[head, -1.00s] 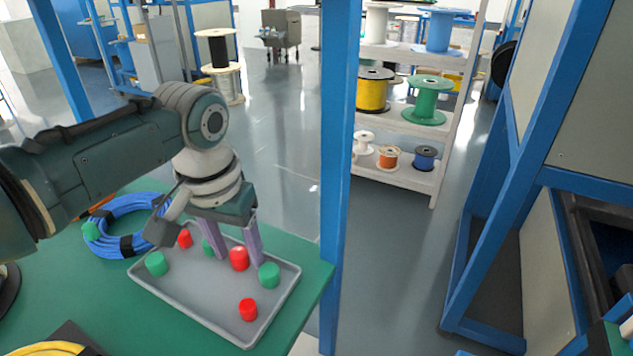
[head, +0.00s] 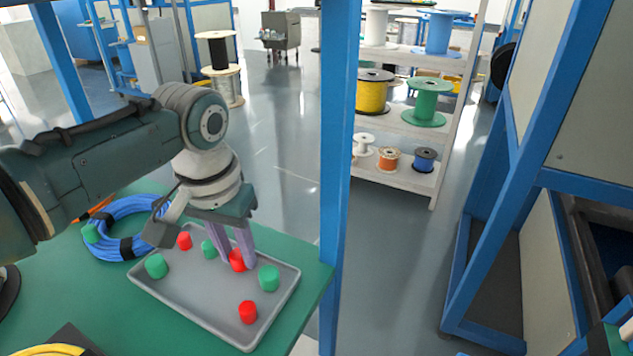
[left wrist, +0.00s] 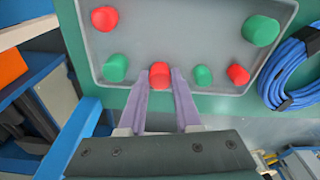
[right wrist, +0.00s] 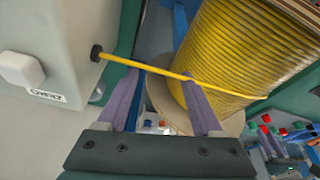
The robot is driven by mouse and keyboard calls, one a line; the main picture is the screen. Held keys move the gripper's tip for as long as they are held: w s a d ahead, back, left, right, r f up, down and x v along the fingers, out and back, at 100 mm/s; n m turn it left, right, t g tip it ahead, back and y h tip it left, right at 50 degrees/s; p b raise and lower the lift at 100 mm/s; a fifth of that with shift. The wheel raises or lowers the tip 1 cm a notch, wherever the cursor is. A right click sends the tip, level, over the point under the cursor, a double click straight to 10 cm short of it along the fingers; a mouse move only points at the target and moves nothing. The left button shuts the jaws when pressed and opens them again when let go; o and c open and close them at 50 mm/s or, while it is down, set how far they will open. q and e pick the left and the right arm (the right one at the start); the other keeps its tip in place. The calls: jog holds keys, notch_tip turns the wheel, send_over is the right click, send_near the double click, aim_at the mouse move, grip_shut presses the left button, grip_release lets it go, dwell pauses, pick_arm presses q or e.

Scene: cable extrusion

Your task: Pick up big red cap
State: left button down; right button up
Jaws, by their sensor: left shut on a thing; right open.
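A red cap (head: 238,262) stands in the grey tray (head: 200,312) on the green table. My left gripper (head: 242,262) points down into the tray with its purple fingers shut on this cap. In the left wrist view the cap (left wrist: 159,72) sits between the fingertips (left wrist: 160,82). Two other red caps, one at the front (head: 247,312) and one at the back (head: 184,241), lie in the tray. Green caps (head: 156,266) (head: 268,278) (head: 209,249) stand there too. My right gripper (right wrist: 165,98) is open, with a yellow cable (right wrist: 170,74) crossing beyond its fingers.
A blue cable coil (head: 125,225) lies on the table left of the tray. A blue post (head: 336,200) rises close to the right of the tray. A large yellow cable spool (right wrist: 235,60) is near my right gripper. Shelves with spools (head: 428,105) stand behind.

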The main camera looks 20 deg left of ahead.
pick_arm(q)
jog(key=shift+r, duration=0.4)
jog(key=r, duration=0.1)
jog(key=r+p, duration=0.1)
jog(key=p, duration=0.1)
jog(key=shift+s+a+r, duration=0.25)
jog(key=shift+s+r, duration=0.05)
jog(key=shift+r, duration=0.1)
jog(key=s+a+p, duration=0.1)
jog(key=s+a, duration=0.2)
jog(key=s, duration=0.1)
jog(key=s+a+p, duration=0.1)
jog(key=s+a, duration=0.2)
jog(key=s, duration=0.2)
jog(key=s+a+p, duration=0.1)
jog(key=s+a, duration=0.2)
jog(key=s, duration=0.2)
jog(key=shift+s+a+f, duration=0.1)
jog(key=shift+a+f, duration=0.05)
jog(key=shift+a, duration=0.25)
